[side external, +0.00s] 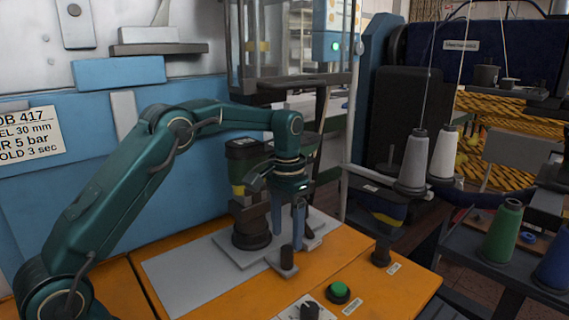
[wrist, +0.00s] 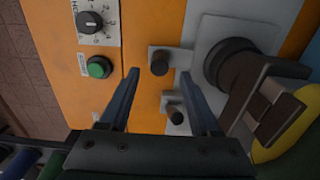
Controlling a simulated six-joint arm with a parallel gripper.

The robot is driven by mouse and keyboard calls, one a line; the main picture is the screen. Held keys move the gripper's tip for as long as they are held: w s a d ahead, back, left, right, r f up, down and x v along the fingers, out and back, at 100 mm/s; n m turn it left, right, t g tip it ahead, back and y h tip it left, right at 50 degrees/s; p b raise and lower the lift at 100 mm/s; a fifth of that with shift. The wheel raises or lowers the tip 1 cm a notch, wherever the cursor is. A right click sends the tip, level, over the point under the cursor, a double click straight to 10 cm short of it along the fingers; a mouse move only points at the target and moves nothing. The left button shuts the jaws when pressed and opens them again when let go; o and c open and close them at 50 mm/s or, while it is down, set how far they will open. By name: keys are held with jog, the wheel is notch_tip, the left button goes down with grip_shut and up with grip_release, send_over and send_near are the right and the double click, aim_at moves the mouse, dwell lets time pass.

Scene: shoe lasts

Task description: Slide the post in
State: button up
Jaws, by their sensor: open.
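Two short dark posts stand upright on small grey plates beside the machine's round base. The front post (side external: 287,257) shows in the wrist view (wrist: 160,64) between the two fingertips in the picture. The second post (wrist: 175,115) lies lower in the wrist view; in the side view it is mostly hidden behind the fingers. My gripper (side external: 287,238) is open and points down, its blue fingers just above or beside the front post. I cannot tell whether the fingers touch it. Nothing shows held in the gripper (wrist: 160,73).
The dark round machine base (side external: 250,237) stands close behind on a grey plate (side external: 190,275). A green button (side external: 338,292) and a dial (wrist: 89,23) sit near the front of the orange table. A rack with thread cones (side external: 412,165) is at the right.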

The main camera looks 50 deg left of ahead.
aim_at(286, 249)
jog(key=shift+s+f+n+t+y, duration=0.15)
jog(key=shift+n+t+y, duration=0.25)
jog(key=shift+n, duration=0.4)
jog(key=shift+s+f+n+t+y, duration=0.1)
jog(key=shift+s+n+t+y, duration=0.15)
jog(key=shift+n+t+y, duration=0.55)
jog(key=n, duration=0.1)
jog(key=s+d+n+t, duration=0.1)
jog(key=shift+n, duration=0.3)
jog(key=shift+x, duration=2.6)
jog(key=shift+w+d+t, duration=0.1)
jog(key=shift+t, duration=0.2)
grip_shut()
